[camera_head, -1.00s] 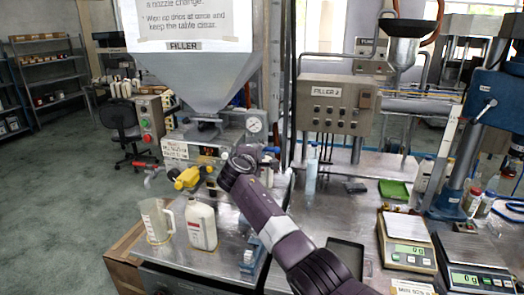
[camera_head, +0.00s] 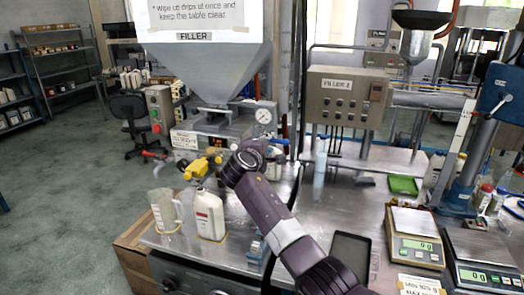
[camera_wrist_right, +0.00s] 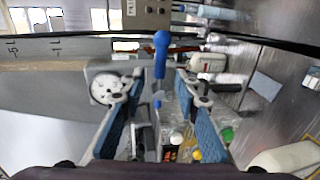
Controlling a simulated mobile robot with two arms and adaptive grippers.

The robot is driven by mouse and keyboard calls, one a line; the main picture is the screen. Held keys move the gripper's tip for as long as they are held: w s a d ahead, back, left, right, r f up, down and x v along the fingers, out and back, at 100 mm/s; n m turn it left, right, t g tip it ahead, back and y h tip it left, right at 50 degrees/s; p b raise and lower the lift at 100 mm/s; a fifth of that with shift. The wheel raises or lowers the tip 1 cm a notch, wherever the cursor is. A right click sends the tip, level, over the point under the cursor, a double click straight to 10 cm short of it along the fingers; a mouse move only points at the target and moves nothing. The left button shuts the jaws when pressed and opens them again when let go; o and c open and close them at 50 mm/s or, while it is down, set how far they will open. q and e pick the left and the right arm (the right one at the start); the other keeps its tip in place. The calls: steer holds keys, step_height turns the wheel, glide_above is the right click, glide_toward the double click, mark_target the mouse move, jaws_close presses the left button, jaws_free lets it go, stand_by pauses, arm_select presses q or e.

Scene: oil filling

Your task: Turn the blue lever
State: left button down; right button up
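The blue lever (camera_wrist_right: 161,58) stands upright in the right wrist view, a rounded blue handle on a thin stem. In the head view its blue end (camera_head: 279,141) shows just right of my right wrist, below the pressure gauge (camera_head: 264,116). My right gripper (camera_wrist_right: 160,92) is open, with a blue-padded finger on each side of the lever's line. Whether a finger touches the lever cannot be told. In the head view my right arm reaches to the filler and its wrist hides the fingers. My left gripper is in neither view.
A yellow valve part (camera_head: 202,166) and a red lever (camera_head: 154,154) are left of my arm. A clear jug (camera_head: 164,211) and a white labelled bottle (camera_head: 209,215) stand on the metal table. Scales (camera_head: 415,238) and a black tray (camera_head: 350,252) are at right.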

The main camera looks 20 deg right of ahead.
steer(key=v, duration=0.8)
steer(key=shift+s+a, duration=0.2)
steer(key=shift+s, duration=0.15)
steer(key=shift+r, duration=0.1)
